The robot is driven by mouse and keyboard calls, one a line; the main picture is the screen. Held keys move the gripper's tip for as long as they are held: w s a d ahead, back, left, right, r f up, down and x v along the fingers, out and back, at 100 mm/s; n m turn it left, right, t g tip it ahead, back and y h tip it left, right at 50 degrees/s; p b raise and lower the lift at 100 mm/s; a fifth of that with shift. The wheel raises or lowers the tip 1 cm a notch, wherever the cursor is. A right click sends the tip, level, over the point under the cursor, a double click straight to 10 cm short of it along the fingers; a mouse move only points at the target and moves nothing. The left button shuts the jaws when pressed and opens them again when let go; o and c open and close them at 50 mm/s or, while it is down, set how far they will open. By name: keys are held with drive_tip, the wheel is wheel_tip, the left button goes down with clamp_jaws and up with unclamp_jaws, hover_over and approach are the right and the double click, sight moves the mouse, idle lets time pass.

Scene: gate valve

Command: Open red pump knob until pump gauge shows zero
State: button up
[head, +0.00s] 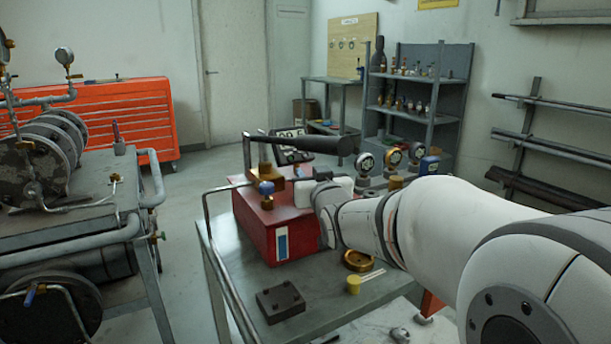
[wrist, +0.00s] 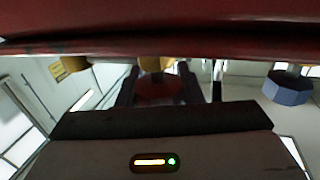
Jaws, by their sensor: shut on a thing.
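The red pump (head: 272,225) is a box on the grey metal table, with a long black lever (head: 305,143) and brass fittings on top. In the wrist view my gripper (wrist: 158,84) has its two dark fingers either side of a red knob (wrist: 158,92), shut on it, below a brass fitting (wrist: 156,64). In the head view my white wrist is at the pump's right side and hides the red knob and fingertips. Round dial gauges (head: 366,161) stand behind my arm; I cannot tell which is the pump's or read any needle.
A blue knob (head: 266,188) sits on the pump's near top. A dark block (head: 280,302), a brass ring (head: 358,260) and a yellow cap (head: 353,285) lie on the table (head: 325,310). A pipe rig stands left, a shelf (head: 418,115) behind.

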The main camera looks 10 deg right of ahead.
drive_tip(key=shift+d, duration=0.1)
drive_tip(key=c, duration=0.4)
drive_tip(key=shift+o, duration=0.2)
drive_tip(key=shift+r+n+y+p, duration=0.1)
drive_tip(key=shift+n+y+p, duration=0.3)
drive_tip(key=shift+y+p, duration=0.25)
drive_tip(key=n+g+y+p, duration=0.1)
drive_tip(key=y+p, duration=0.1)
drive_tip(key=n+g+y+p, duration=0.1)
drive_tip(key=n+y+p, duration=0.1)
drive_tip(key=y+p, duration=0.1)
drive_tip(key=a+n+g+y+p, duration=0.1)
drive_tip(key=n+y+p, duration=0.1)
drive_tip(key=p, duration=0.1)
drive_tip(key=shift+s+r+y, duration=0.1)
drive_tip(key=shift+r+y, duration=0.1)
drive_tip(key=shift+y, duration=0.15)
drive_tip(key=n+g+y+p, duration=0.5)
drive_tip(key=g+p, duration=0.1)
drive_tip(key=shift+s+a+f+n+y, duration=0.1)
drive_tip(key=shift+s+a+n+y, duration=0.25)
drive_tip(key=shift+n+y, duration=0.05)
drive_tip(key=shift+s+a+f+n+g+y+p, duration=0.15)
drive_tip(key=shift+n+g+y+p, duration=0.3)
drive_tip(key=shift+n+g+p, duration=0.7)
drive_tip(key=shift+s+r+n+g+y+p, duration=0.15)
drive_tip(key=shift+n+g+y+p, duration=0.4)
drive_tip(key=shift+g, duration=1.1)
drive_tip(key=shift+f+n+g, duration=0.1)
drive_tip(key=shift+n+g, duration=0.2)
